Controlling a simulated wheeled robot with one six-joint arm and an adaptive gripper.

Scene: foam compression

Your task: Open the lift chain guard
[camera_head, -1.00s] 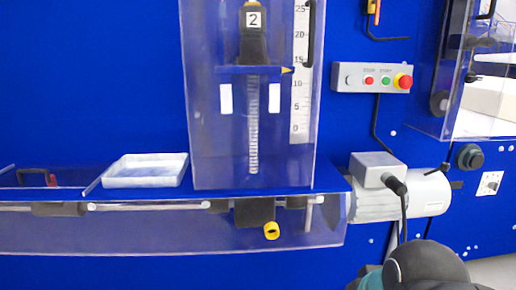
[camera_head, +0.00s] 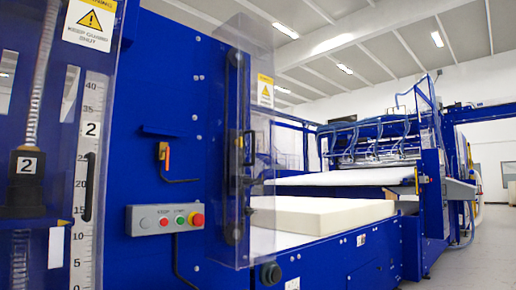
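Two clear guards show on the blue machine, and I cannot tell for certain which is the lift chain guard. The left clear guard (camera_head: 112,75) has a yellow "keep guard shut" label and a dark upright handle (camera_head: 88,187). It covers a ribbed vertical shaft or chain, a black block marked 2 and a scale, and appears shut. The right clear guard (camera_head: 222,110) stands out from the machine's corner, with a smaller warning label and a dark handle. It appears shut too, with dark parts behind it. My gripper is out of view.
A grey control box (camera_head: 165,219) with red and green buttons and a red-and-yellow stop button sits between the guards. An orange-handled item (camera_head: 164,154) hangs above it. A pale foam block (camera_head: 320,214) lies on the machine bed. Grey floor is open at far right.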

